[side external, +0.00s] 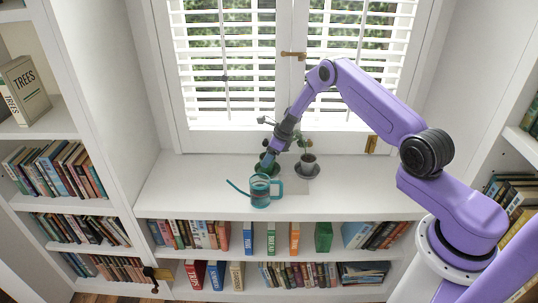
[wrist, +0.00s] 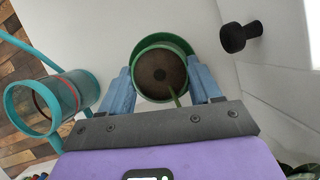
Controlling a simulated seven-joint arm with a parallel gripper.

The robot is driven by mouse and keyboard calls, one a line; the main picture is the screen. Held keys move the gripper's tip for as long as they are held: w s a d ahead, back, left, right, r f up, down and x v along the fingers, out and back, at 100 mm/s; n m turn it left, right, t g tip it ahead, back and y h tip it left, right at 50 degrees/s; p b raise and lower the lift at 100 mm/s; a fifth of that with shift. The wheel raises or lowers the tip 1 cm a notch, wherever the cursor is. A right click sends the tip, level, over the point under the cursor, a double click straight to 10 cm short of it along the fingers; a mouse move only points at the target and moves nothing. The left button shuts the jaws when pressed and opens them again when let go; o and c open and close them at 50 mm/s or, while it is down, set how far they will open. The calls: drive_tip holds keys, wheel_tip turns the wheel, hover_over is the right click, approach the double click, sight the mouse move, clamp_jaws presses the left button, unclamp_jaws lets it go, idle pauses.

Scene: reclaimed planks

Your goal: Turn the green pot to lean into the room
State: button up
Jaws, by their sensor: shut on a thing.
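The green pot (wrist: 188,48) shows from above in the wrist view, with dark soil and a thin green stem that runs toward my gripper's base. My gripper (wrist: 163,82) has its two blue fingers on opposite sides of the pot, shut on it. In the side view the pot (side external: 266,169) stands on the white sill, left of a dark pot, partly hidden by my gripper (side external: 268,158). Some leaves show beside my wrist there. I cannot tell which way the plant leans into the room.
A teal watering can (side external: 261,192) stands just in front of the green pot, its spout to the left; it also shows in the wrist view (wrist: 48,103). A dark pot (side external: 308,160) with a plant stands close on the right. The sill's left and right ends are clear.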

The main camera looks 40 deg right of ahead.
drive_tip(key=o, duration=1.5)
